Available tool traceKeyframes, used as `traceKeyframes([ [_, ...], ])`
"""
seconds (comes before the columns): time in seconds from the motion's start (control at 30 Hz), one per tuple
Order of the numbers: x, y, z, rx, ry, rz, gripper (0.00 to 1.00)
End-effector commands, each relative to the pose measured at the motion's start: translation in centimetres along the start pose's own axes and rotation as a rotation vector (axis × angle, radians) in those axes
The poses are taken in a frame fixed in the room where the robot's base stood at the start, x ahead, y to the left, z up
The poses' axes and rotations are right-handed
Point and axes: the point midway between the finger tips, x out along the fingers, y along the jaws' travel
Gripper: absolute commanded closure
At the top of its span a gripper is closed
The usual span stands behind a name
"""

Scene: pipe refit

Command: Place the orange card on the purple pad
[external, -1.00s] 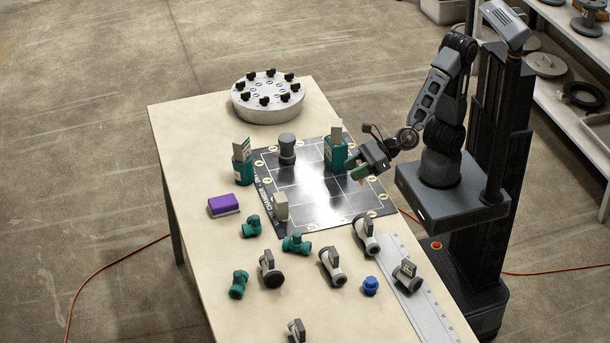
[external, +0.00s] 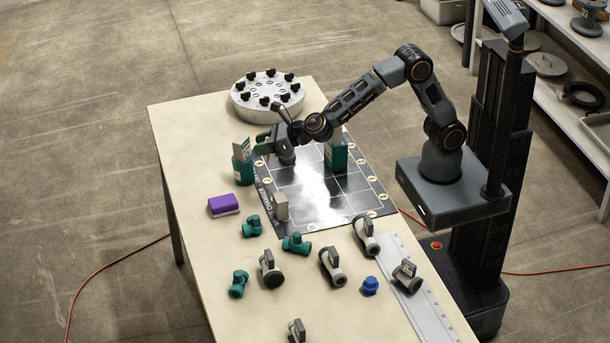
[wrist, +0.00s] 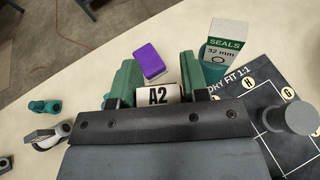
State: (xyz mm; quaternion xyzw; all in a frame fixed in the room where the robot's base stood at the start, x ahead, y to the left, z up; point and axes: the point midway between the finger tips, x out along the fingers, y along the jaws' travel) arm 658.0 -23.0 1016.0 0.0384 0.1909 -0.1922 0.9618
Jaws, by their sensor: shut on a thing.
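The purple pad (external: 223,205) lies on the left side of the table, a purple block with a pale lower edge; it also shows in the wrist view (wrist: 149,61). My gripper (external: 263,145) is above the far left part of the table, behind and to the right of the pad. In the wrist view its green fingers are shut on a small card (wrist: 158,95) with a white face marked "A2" and a brownish edge. No clear orange face shows from here. The held card is hidden in the external view.
A green holder with a "SEALS" box (external: 242,162) stands close to my gripper. A black grid mat (external: 310,190) lies to the right, with a grey cylinder (wrist: 290,118) on it. Green and white fittings (external: 296,244) lie in front. Bare table surrounds the pad.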

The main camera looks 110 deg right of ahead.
Motion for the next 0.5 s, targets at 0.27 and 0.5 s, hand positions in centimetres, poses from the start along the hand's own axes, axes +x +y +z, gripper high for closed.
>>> traceKeyframes([
  [0.27,7.0,2.4,-0.3,-0.002,0.003,0.001,0.81],
  [0.5,11.3,3.5,-2.9,-0.001,0.002,0.001,0.81],
])
